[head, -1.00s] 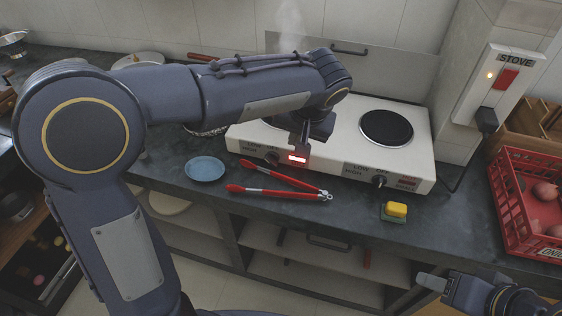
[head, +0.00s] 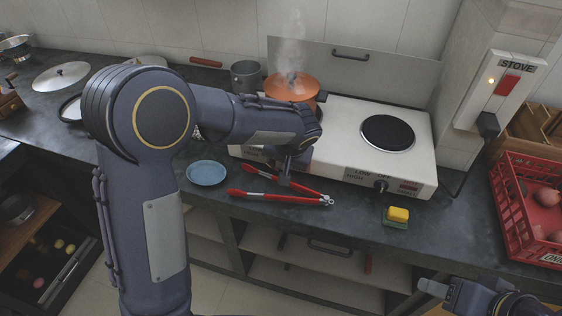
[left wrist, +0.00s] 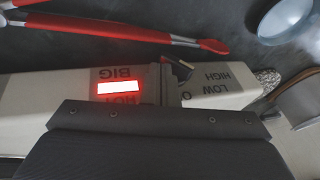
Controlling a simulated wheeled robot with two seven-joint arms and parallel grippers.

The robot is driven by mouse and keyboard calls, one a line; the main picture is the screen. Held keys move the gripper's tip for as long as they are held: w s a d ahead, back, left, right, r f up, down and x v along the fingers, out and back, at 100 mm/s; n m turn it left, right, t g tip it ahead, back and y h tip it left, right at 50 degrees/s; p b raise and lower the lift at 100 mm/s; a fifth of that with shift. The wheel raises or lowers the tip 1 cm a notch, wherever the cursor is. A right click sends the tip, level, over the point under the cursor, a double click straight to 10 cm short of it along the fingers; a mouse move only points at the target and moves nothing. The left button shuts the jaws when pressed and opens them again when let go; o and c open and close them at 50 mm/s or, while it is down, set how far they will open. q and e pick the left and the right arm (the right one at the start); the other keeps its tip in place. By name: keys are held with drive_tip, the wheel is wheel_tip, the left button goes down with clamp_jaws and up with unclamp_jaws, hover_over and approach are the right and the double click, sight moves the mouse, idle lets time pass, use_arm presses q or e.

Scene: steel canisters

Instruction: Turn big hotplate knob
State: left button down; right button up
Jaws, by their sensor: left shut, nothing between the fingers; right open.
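The hotplate (head: 350,118) is a white two-burner unit on the dark counter. In the head view my left gripper (head: 284,180) is low at its front left, and the gripper and arm hide the big knob there. In the left wrist view the front panel appears upside down, with a BIG label and a lit red HOT light (left wrist: 121,88). A dark knob-like part (left wrist: 181,67) shows between that light and the LOW/HIGH marks, right by my shut left fingers; contact cannot be told. My right gripper (head: 432,287) is open, low at the right, away from the hotplate.
A steaming orange pot (head: 291,88) sits on the left burner. The small knob (head: 380,186) is at the right. Red tongs (head: 280,197), a blue plate (head: 207,173) and a yellow-green sponge (head: 397,215) lie in front. A red crate (head: 515,205) stands at the right.

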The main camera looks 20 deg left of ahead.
sight(277, 170)
use_arm(q)
drive_tip(key=shift+a+f, duration=0.1)
drive_tip(key=shift+f, duration=0.1)
idle(0.3)
drive_tip(key=shift+f+y+b, duration=0.45)
drive_tip(key=shift+y+b, duration=0.05)
drive_tip(key=shift+b, duration=0.45)
drive_tip(key=shift+f+m+y+b, duration=0.3)
drive_tip(key=shift+f+y+b, duration=0.1)
drive_tip(key=shift+y+b, duration=0.75)
drive_tip(key=y+b, duration=0.3)
drive_tip(key=shift+d+f+m+t+y, duration=0.2)
drive_tip(key=shift+f+m+t+y, duration=0.1)
drive_tip(key=shift+f+t, duration=0.1)
drive_tip(key=shift+f+y+b, duration=0.1)
drive_tip(key=shift+y+b, duration=0.65)
drive_tip(key=shift+y, duration=0.3)
